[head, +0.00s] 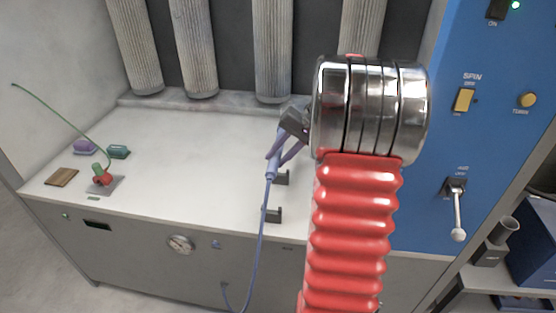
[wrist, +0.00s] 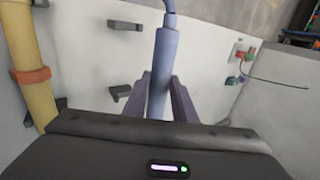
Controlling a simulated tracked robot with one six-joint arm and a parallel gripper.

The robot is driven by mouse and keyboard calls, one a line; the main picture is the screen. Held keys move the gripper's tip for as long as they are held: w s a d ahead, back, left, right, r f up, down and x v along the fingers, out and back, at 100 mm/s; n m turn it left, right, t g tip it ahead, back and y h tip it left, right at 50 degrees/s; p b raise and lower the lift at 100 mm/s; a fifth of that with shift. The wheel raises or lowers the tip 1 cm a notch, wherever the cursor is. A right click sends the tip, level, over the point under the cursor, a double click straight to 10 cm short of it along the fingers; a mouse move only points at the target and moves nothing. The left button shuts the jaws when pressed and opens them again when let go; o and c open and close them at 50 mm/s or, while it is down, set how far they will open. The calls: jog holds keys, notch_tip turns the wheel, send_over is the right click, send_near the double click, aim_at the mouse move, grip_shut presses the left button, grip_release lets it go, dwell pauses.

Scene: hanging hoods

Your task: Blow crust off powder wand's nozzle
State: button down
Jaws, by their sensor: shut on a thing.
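A lavender tube-shaped tool (head: 270,173) with a thin blue-violet hose is held above the white worktop. My gripper (head: 277,156) is shut on it, its purple fingers on either side. In the wrist view, the tool (wrist: 161,65) runs between the fingers of my gripper (wrist: 160,88); the gripper body hides its near end. At the left of the worktop, a small red-and-green piece (head: 101,175) stands on a grey plate, with a long thin green line curving up from it. I cannot tell which piece is the powder wand's nozzle, and no crust is discernible.
Two black brackets (head: 273,215) stand near the worktop's front edge, close to the tool. Purple (head: 84,146) and teal (head: 118,151) blocks and a brown pad (head: 62,177) lie at left. Pale ribbed cylinders (head: 272,50) hang behind. A blue control panel (head: 480,140) stands right. The worktop's middle is clear.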

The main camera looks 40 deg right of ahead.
jog(key=shift+r, duration=0.4)
jog(key=w+a+f+n+g+y, duration=0.1)
jog(key=w+a+f+n, duration=0.2)
jog(key=a, duration=0.8)
jog(key=w+a+f+n+g+y, duration=0.1)
jog(key=w+a+f+n, duration=0.3)
jog(key=a, duration=0.7)
jog(key=w+a+f+n+g, duration=0.3)
jog(key=a+f, duration=0.1)
jog(key=a, duration=0.7)
jog(key=shift+w+a+f+y, duration=0.25)
jog(key=shift+w+a+y, duration=0.05)
jog(key=shift+y, duration=0.1)
